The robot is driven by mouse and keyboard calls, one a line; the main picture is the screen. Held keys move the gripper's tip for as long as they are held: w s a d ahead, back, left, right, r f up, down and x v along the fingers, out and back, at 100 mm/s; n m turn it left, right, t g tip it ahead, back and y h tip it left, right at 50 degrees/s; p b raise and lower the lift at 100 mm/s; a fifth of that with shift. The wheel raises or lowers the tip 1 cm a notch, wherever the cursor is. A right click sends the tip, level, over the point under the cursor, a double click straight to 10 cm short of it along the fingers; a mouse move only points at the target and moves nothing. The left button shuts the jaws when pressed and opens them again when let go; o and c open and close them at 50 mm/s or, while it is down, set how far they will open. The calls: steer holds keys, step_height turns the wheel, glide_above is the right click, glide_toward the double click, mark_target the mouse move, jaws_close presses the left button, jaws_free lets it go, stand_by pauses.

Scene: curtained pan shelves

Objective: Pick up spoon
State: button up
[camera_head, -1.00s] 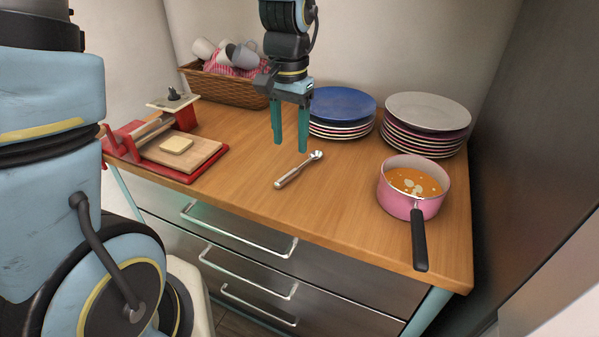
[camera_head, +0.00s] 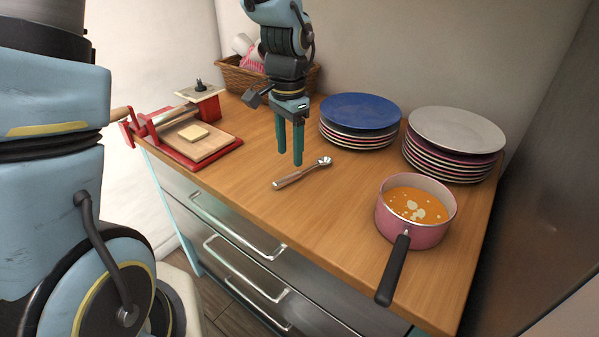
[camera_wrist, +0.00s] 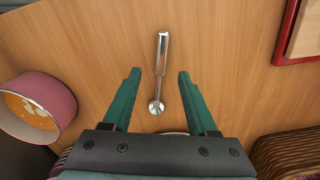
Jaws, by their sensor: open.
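The spoon (camera_head: 303,174) lies on the wooden counter (camera_head: 262,208), with its metal handle toward the front left and its small round bowl toward the back right. My gripper (camera_head: 290,158) is open and empty, pointing down just above and behind the spoon. In the wrist view, the spoon (camera_wrist: 159,72) lies below and between the two teal fingers of my gripper (camera_wrist: 159,75). Its bowl is nearer to my palm and its handle points away. The fingers appear apart from the spoon.
A pink pot (camera_head: 412,232) of orange soup stands at right, its black handle (camera_head: 393,270) toward the front. Plate stacks stand behind, one topped blue (camera_head: 360,110), one grey (camera_head: 457,128). A red slicer board (camera_head: 205,153) is at left, a wicker basket (camera_head: 232,78) behind. Counter around the spoon is clear.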

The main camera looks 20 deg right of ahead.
mark_target(289, 176)
steer(key=shift+a+f+p, duration=0.2)
steer(key=shift+f+p, duration=0.65)
steer(key=shift+f, duration=2.35)
jaws_close()
